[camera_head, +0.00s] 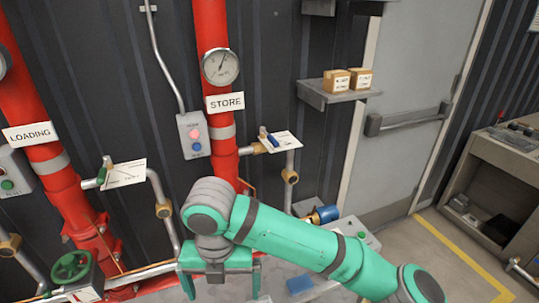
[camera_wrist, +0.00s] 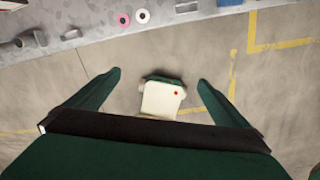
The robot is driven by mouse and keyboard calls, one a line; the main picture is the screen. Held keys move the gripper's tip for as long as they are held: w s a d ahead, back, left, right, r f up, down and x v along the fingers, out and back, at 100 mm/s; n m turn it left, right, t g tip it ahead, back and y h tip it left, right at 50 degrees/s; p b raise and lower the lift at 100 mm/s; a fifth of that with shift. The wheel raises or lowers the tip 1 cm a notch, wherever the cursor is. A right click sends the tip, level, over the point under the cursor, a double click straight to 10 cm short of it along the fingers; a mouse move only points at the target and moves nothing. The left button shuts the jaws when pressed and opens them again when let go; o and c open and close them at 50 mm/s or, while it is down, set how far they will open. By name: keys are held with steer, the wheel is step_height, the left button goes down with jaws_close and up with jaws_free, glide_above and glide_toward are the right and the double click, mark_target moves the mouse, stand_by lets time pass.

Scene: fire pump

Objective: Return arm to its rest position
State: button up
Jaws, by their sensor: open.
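My arm (camera_head: 290,240) reaches in from the lower right of the head view, with its wrist bent down in front of the red STORE pipe. My gripper (camera_head: 222,285) points down below the wrist, with its fingers spread. In the wrist view my gripper (camera_wrist: 160,77) is open, with nothing held between the fingers. A pale shape with a red dot shows beyond the gap; I cannot tell whether it is part of me.
Red pipes, the STORE gauge (camera_head: 221,67), a button box (camera_head: 194,135) and a green handwheel (camera_head: 72,265) stand near the arm. A shelf (camera_head: 318,94) holds two small boxes. A grey door (camera_head: 405,120) and an open cabinet (camera_head: 490,185) are at right. The floor (camera_wrist: 60,95) has yellow lines.

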steer(key=w+a+r+m+t+y, duration=0.25)
steer(key=a+m+y, duration=0.45)
steer(key=a, duration=0.4)
steer(key=w+a+r+m+t+y, duration=0.25)
steer(key=a+m+y, duration=0.45)
steer(key=a, duration=0.4)
steer(key=s+d+f+m+t+h, duration=0.2)
steer(key=d+f+m+t+h, duration=0.3)
steer(key=d+f+m, duration=0.4)
steer(key=s+d+f+m+t+h, duration=0.2)
steer(key=d+f+m+t+h, duration=0.3)
steer(key=d+f+m, duration=0.5)
steer(key=s+d+f+m+h, duration=0.1)
steer(key=s+d, duration=0.5)
steer(key=s, duration=0.6)
steer(key=s+d+f+m+h, duration=0.2)
steer(key=s+d, duration=0.5)
steer(key=s, duration=0.6)
steer(key=shift+f+m+h, duration=0.3)
steer(key=shift+f+h, duration=0.4)
steer(key=shift+f, duration=0.1)
